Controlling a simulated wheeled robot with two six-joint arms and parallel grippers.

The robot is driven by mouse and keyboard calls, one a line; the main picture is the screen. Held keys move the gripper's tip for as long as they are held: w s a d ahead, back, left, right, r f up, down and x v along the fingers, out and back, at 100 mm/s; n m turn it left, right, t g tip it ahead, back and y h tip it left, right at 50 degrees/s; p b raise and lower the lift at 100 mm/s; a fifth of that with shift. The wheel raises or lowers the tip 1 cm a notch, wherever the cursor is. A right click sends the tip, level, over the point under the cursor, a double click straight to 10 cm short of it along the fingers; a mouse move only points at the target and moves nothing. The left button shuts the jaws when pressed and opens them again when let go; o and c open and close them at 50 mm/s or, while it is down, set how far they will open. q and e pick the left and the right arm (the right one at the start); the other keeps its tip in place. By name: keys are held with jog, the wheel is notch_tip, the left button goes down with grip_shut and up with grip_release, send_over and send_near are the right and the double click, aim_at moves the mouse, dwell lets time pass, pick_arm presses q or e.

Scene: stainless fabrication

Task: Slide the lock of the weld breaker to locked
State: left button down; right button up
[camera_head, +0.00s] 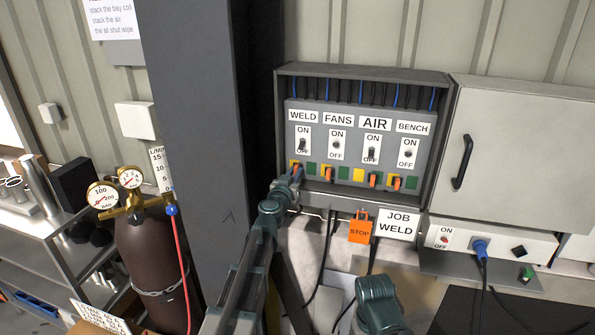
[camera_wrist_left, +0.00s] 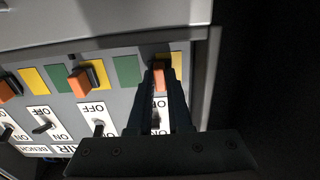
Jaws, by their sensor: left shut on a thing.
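The weld breaker (camera_head: 303,141), labelled WELD, is the leftmost on the grey panel. Its orange lock (camera_wrist_left: 159,76) sits low on the panel by a yellow patch (camera_wrist_left: 176,60), with a green patch (camera_wrist_left: 127,71) beside it. My left gripper (camera_head: 297,174) is at this lock in the head view. In the left wrist view, which shows the panel upside down, the gripper (camera_wrist_left: 159,68) is shut on the orange lock from both sides. The fingers partly hide the lock and the weld switch. My right gripper is not in view; only a part of my right arm shows.
FANS (camera_head: 337,145), AIR (camera_head: 371,149) and BENCH (camera_head: 408,154) breakers with similar locks stand to the right. The open box's side wall (camera_wrist_left: 212,75) is close beside my left gripper.

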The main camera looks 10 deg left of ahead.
pick_arm(q)
jog(key=shift+d, duration=1.55)
jog(key=c, duration=0.6)
grip_release()
jog(key=shift+c, duration=0.2)
jog(key=shift+s, duration=0.15)
jog(key=s, duration=0.5)
jog(key=shift+s+a, duration=0.1)
jog(key=shift+s, duration=0.3)
